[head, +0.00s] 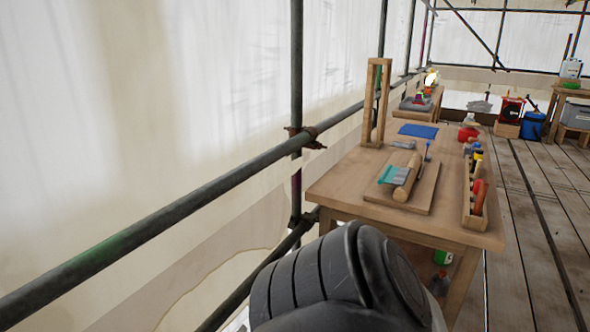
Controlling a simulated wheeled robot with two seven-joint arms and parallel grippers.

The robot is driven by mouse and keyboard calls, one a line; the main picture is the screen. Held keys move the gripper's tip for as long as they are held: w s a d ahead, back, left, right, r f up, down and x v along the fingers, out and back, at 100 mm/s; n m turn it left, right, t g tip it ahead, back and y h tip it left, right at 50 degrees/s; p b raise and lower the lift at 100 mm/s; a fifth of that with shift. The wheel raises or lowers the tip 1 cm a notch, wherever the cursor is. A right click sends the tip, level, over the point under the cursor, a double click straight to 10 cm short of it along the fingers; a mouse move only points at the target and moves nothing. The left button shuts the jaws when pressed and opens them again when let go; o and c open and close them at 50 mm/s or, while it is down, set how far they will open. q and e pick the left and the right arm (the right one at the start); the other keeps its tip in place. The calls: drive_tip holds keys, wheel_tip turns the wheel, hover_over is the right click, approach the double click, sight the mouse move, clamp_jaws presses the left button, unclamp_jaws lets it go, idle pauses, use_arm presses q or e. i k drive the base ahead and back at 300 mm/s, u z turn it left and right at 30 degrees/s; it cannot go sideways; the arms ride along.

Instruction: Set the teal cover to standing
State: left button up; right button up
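A small teal piece (390,174), which looks like the teal cover, lies low and roughly flat on a wooden board (425,190) on the workbench. It sits against the left side of a rounded light-wood block (408,178). It is too small to tell how it is attached. A dark rounded link of my own arm fills the bottom middle of the view, in front of the bench's near left corner. Neither of my grippers shows.
The workbench (335,188) also bears an upright wooden frame (369,105), a blue sheet (418,130), a red container (467,133) and a long tool tray (466,203). Scaffold rails (160,217) run along the left. Plank floor (525,230) is clear on the right.

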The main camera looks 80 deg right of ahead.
sight(393, 175)
drive_tip(key=z, duration=3.15)
drive_tip(key=i, duration=1.65)
drive_tip(key=u, duration=1.35)
drive_tip(key=k, duration=0.1)
drive_tip(key=z, duration=1.7)
